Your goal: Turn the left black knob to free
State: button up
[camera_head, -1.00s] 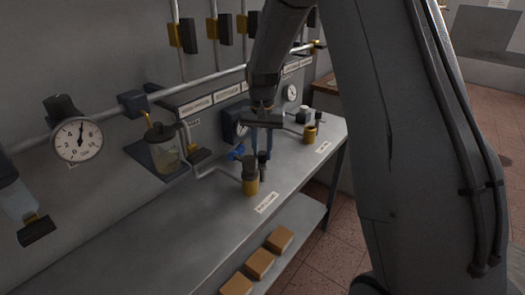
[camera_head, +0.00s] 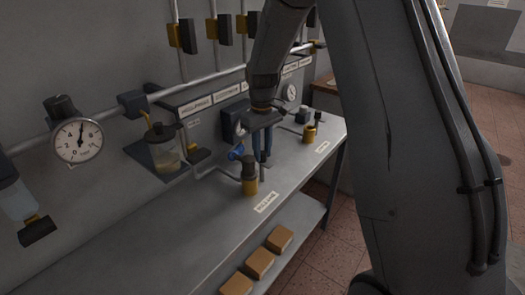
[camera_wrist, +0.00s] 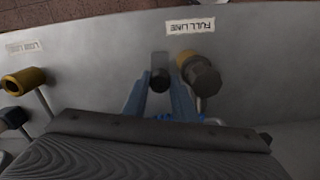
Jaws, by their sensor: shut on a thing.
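The left black knob (camera_head: 263,158) stands on a thin post on the grey bench, beside a brass fitting with a dark top (camera_head: 249,178). My gripper (camera_head: 262,154) points down over it, with its two blue fingers on either side. In the wrist view my gripper (camera_wrist: 159,100) is shut on the black knob (camera_wrist: 160,79), which shows between the fingers. The brass fitting (camera_wrist: 201,76) is just right of the fingers there. The knob's exact angle is hard to read.
A second brass fitting (camera_head: 309,134) and a black knob (camera_head: 318,117) stand farther right. A round gauge (camera_head: 77,140) and a glass jar (camera_head: 165,155) hang on the left wall. Boxes (camera_head: 260,262) lie on the lower shelf. The bench front left is clear.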

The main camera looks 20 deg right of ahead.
aim_at(262, 153)
jog(key=shift+w+r+n, duration=0.1)
jog(key=shift+n, duration=0.5)
jog(key=o, duration=1)
jog(key=shift+o, duration=0.2)
jog(key=shift+r+b, duration=1.2)
jog(key=shift+r, duration=2.7)
jog(key=s+f+m, duration=0.2)
jog(key=s+f, duration=0.2)
jog(key=s, duration=0.8)
jog(key=s+f+m+t, duration=0.1)
jog(key=s+f+m, duration=0.2)
jog(key=s, duration=0.9)
jog(key=shift+s+a+f+m+b, duration=0.25)
jog(key=shift+s+f+m+b, duration=0.05)
jog(key=shift+f+b, duration=0.1)
